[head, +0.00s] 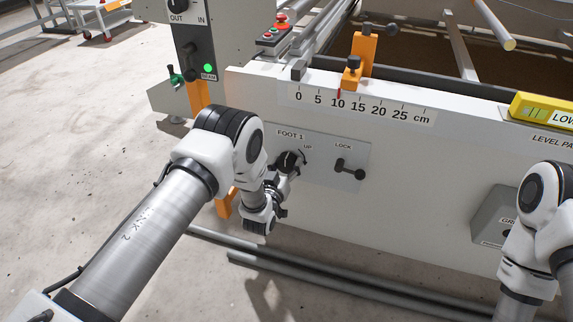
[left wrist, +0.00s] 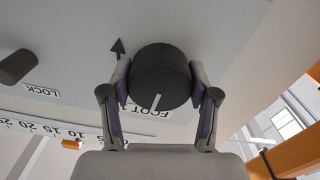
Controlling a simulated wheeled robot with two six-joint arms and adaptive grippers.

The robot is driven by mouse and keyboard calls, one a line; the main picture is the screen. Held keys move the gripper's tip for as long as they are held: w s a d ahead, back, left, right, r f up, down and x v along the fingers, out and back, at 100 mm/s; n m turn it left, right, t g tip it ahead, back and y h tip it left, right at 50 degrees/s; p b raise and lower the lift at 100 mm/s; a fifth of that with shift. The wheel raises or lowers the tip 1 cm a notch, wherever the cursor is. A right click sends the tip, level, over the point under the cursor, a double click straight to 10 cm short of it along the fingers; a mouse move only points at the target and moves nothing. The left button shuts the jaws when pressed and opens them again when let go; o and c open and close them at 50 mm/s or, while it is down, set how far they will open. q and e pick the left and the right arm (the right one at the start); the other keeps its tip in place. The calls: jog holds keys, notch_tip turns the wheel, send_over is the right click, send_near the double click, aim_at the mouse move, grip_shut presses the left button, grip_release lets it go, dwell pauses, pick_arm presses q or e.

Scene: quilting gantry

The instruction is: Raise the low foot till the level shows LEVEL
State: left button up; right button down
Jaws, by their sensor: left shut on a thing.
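The FOOT 1 knob (head: 289,160) is a dark round knob on the white panel, beside an UP label. My left gripper (head: 279,178) reaches it from below. In the left wrist view the black knob (left wrist: 162,72), with a white line on its rim, sits between the two fingers of my left gripper (left wrist: 160,88), which is shut on it. A black arrow is printed beside the knob. The yellow level (head: 545,108) is at the right edge of the head view; its text begins LOW and is cut off. My right arm shows at the right, but its gripper is out of view.
The black LOCK handle (head: 350,168) is right of the knob. A centimetre scale (head: 360,103) has a red pointer near 10, below an orange clamp (head: 361,60). Dark pipes (head: 310,282) lie on the floor below. A box (head: 492,217) is on the panel near my right arm.

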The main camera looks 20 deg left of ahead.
pick_arm(q)
jog(key=m, duration=0.3)
jog(key=shift+m, duration=0.4)
jog(key=m, duration=0.4)
jog(key=shift+p, duration=0.4)
jog(key=m, duration=0.4)
jog(key=shift+m, duration=1.9)
jog(key=o, duration=1.2)
jog(key=shift+c, duration=0.2)
